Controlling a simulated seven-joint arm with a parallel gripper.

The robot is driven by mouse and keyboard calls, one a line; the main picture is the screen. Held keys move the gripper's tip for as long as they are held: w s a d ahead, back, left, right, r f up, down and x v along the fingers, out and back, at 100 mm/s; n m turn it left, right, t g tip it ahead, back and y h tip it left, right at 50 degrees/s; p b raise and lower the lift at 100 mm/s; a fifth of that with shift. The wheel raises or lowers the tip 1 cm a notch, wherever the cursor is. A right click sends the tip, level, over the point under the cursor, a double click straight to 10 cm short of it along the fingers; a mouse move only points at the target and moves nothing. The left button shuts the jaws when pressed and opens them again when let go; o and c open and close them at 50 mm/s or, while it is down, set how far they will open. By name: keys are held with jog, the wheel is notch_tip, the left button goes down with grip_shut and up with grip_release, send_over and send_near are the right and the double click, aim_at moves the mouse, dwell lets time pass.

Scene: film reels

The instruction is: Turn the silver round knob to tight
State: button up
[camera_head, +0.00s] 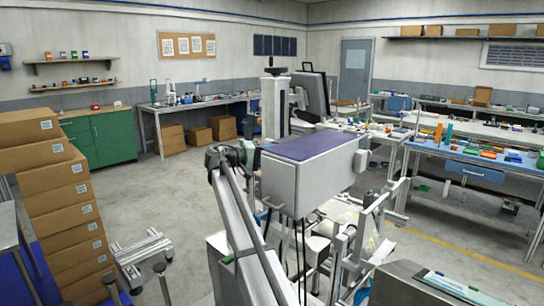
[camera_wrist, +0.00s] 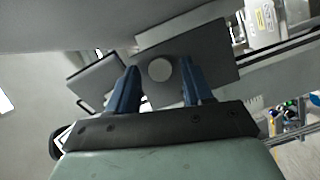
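My gripper (camera_wrist: 160,75) has two blue fingers standing apart, one on each side of the knob in the picture. Grey plate shows between each finger and the knob, so the fingers do not appear to touch it. I cannot tell how far the fingertips are from the knob in depth. The knob cannot be made out in the head view, and I cannot clearly make out my gripper there.
A dark block (camera_wrist: 97,80) sits left of the plate in the wrist view. In the head view, a grey box with a purple top (camera_head: 308,175) stands mid-picture. Stacked cartons (camera_head: 75,225) are at left, a cluttered blue bench (camera_head: 470,158) at right.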

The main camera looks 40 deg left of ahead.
jog(key=shift+o, duration=0.2)
jog(key=v, duration=1.3)
jog(key=shift+s, duration=0.4)
jog(key=shift+a, duration=0.1)
notch_tip(320, 180, down, 7)
jog(key=d+n+t, duration=0.1)
jog(key=w+d+r+n+t, duration=0.1)
jog(key=w+d+r+n, duration=0.1)
jog(key=w+n, duration=0.2)
jog(key=w+d+r+n+t, duration=0.1)
jog(key=w+d+r+n, duration=0.1)
jog(key=w, duration=0.7)
jog(key=shift+w+r+n, duration=0.15)
jog(key=shift+r+n, duration=0.45)
jog(key=shift+n, duration=0.4)
jog(key=shift+d, duration=0.1)
jog(key=shift+c, duration=0.3)
